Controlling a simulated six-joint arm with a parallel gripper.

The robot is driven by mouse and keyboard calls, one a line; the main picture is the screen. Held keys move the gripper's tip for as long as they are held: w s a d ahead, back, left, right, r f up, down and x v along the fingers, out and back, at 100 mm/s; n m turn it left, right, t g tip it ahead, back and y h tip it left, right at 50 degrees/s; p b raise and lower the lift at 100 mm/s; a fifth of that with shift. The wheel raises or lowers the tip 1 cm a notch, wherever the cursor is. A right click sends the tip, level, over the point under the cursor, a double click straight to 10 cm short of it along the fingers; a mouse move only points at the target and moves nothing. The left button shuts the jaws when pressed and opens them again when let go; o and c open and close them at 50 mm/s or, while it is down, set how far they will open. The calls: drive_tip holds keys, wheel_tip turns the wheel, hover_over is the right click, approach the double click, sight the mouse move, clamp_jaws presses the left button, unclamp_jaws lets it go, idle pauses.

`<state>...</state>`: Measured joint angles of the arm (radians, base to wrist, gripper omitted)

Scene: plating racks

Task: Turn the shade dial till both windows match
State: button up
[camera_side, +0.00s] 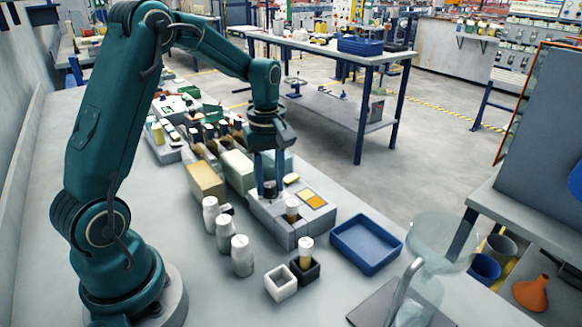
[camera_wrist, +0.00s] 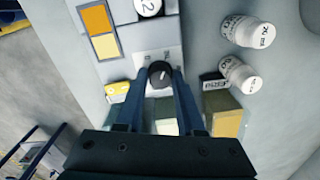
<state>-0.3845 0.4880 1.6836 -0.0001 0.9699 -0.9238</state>
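The shade dial (camera_wrist: 160,76) is a dark round knob with a pale pointer mark, on the grey comparator block (camera_side: 272,226). My gripper (camera_wrist: 161,72) points down over it, with one finger on each side and the fingertips against the knob. In the side view my gripper (camera_side: 270,186) covers most of the dial. Two square windows lie side by side on the block's top. One window (camera_wrist: 97,20) is deep orange and the other window (camera_wrist: 105,46) is paler yellow, so their shades differ. A white-capped amber vial (camera_side: 292,208) stands in the block.
White bottles (camera_side: 241,256) stand left of the block. A white cup (camera_side: 281,284) and a dark cup (camera_side: 304,271) holding a capped vial stand in front. A blue tray (camera_side: 366,242) lies to the right. Boxes (camera_side: 207,181) sit close behind the dial.

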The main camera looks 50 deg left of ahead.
clamp_jaws()
drive_tip(key=shift+m, duration=0.4)
drive_tip(key=m, duration=1)
drive_tip(key=shift+r+m, duration=0.1)
drive_tip(key=shift+m, duration=0.3)
drive_tip(key=o, duration=0.6)
unclamp_jaws()
